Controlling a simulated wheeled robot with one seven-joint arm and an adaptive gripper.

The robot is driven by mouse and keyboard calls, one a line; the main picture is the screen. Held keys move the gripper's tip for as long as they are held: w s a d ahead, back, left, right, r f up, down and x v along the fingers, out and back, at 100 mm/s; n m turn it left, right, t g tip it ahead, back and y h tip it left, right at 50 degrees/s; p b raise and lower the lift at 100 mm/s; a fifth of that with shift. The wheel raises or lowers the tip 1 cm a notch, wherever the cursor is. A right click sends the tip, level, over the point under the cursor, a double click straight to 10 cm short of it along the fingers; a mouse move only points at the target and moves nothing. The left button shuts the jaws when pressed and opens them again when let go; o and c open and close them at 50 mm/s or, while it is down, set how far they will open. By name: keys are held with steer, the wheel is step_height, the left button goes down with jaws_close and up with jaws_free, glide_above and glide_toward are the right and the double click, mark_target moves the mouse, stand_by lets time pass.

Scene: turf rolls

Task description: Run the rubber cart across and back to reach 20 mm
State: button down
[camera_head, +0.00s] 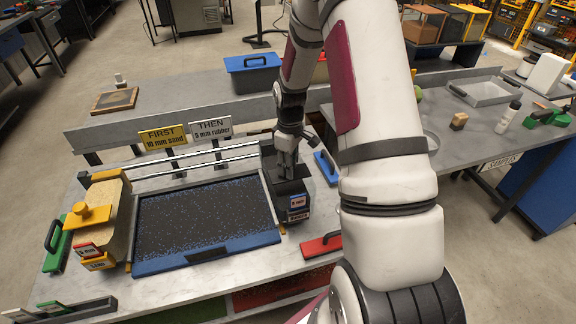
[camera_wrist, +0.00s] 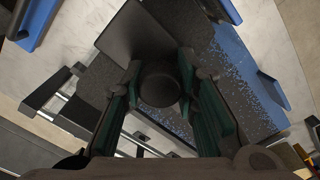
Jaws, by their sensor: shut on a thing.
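The black rubber cart (camera_head: 290,189) stands at the right end of the turf tray (camera_head: 205,257), on the rails. My gripper (camera_head: 287,160) is above it, shut on its dark round knob, which shows between the green-padded fingers (camera_wrist: 160,72) in the wrist view (camera_wrist: 160,88). The tray holds a dark layer (camera_head: 200,215) with blue specks scattered over it. The sand cart (camera_head: 107,215), tan with a yellow knob, stands at the tray's left end. A yellow sign (camera_head: 162,138) says first 10 mm sand; a white sign (camera_head: 210,128) says then rubber, its figure blurred.
Two rails (camera_head: 195,165) run behind the tray. A green-handled tool (camera_head: 57,243) lies left, a red one (camera_head: 321,245) and a blue one (camera_head: 327,168) right. A blue toolbox (camera_head: 252,75) stands behind. My arm hides part of the right table.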

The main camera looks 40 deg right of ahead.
steer(key=shift+s+d, duration=0.1)
steer(key=shift+d, duration=0.2)
steer(key=c, duration=1.3)
jaws_free()
steer(key=shift+d, duration=0.1)
steer(key=shift+r, duration=0.35)
step_height(320, 180, up, 11)
steer(key=shift+r, duration=0.15)
